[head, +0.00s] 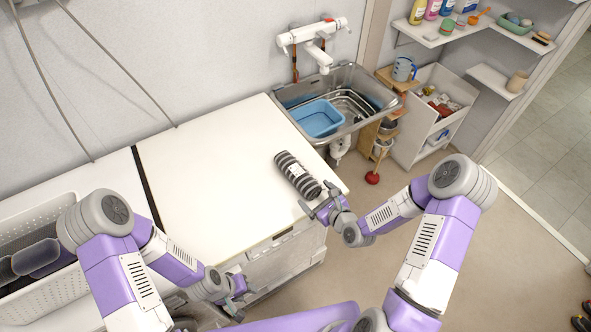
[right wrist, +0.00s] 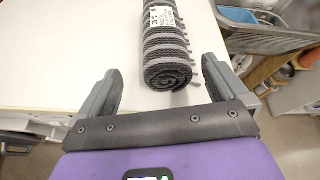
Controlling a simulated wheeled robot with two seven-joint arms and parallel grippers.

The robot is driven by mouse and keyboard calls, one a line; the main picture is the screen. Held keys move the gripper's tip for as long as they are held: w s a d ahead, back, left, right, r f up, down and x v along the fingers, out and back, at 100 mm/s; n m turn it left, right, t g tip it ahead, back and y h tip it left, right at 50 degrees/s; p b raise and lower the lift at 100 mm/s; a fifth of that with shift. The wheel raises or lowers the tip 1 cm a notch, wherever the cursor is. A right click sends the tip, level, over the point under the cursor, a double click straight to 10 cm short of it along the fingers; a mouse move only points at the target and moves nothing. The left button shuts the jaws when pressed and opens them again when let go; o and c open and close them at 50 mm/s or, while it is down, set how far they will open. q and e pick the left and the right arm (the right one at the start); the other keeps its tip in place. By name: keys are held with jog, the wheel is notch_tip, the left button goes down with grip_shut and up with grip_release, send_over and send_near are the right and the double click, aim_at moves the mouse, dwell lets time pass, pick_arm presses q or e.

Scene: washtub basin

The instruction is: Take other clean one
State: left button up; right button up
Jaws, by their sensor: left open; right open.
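A rolled dark grey striped mat (head: 297,174) with a white label lies on the white counter top (head: 200,160), close to its right edge. In the right wrist view the rolled mat (right wrist: 168,50) shows its spiral end and fringe towards me. My right gripper (head: 322,204) is open at the near end of the roll; in the right wrist view its fingers (right wrist: 160,85) stand apart on either side of that end, with no visible contact. My left gripper (head: 238,296) is open and empty, low in front of the counter.
A metal sink (head: 364,82) with a blue basin (head: 318,118) stands behind the counter's right end. A white perforated basket (head: 50,300) with dark items is at the left. Shelves and a white cabinet (head: 432,115) are at the back right.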

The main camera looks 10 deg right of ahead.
aim_at(306, 184)
jog(key=shift+x, duration=3.55)
jog(key=shift+w+d+r, duration=0.1)
jog(key=shift+r, duration=0.15)
jog(key=c, duration=0.9)
